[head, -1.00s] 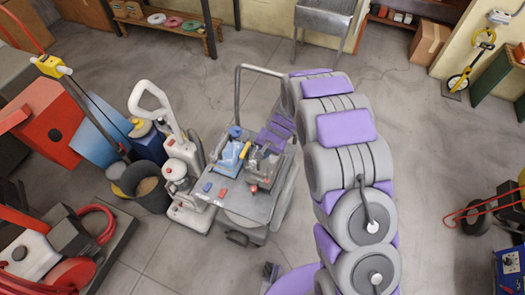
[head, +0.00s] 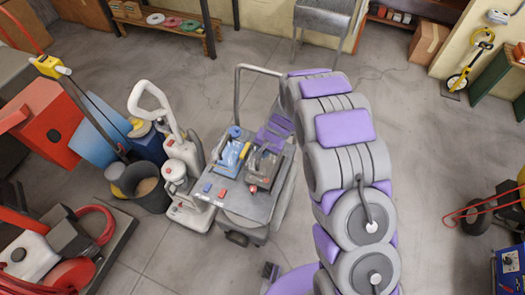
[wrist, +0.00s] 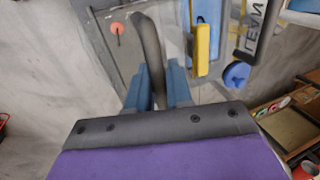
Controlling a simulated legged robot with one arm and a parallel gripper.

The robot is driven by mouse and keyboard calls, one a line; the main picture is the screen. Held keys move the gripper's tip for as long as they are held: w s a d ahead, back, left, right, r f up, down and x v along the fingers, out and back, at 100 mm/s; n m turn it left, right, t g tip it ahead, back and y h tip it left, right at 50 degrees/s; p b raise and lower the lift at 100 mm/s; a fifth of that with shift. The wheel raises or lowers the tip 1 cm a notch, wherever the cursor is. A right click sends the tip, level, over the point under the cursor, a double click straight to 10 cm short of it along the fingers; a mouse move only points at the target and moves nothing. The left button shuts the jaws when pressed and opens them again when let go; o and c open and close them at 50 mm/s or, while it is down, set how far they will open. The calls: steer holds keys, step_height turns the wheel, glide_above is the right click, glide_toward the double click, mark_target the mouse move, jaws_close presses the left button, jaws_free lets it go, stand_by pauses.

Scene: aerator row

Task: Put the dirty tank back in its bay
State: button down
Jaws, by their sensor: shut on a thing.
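My gripper (wrist: 157,88) has its two blue fingers closed on a dark grey upright piece (wrist: 148,50), which looks like part of the dirty tank. In the head view my purple gripper (head: 272,138) is over the right side of the grey cart (head: 208,209). The tank's outline there is mostly lost among dark items and my gripper. I cannot tell which opening is the bay, or whether the tank touches the cart top.
On the cart lie a yellow tool (wrist: 203,48), a blue roll (wrist: 237,74) and a small red piece (wrist: 117,28). A white upright machine (head: 178,172) and a dark bucket (head: 148,192) stand close at left.

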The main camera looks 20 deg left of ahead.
steer(key=shift+f+b, duration=0.6)
steer(key=shift+f, duration=0.35)
stand_by(0.4)
steer(key=c, duration=0.9)
jaws_free()
steer(key=shift+c, duration=0.2)
steer(key=p+v, duration=0.1)
steer(key=v, duration=1.6)
steer(key=shift+p, duration=0.4)
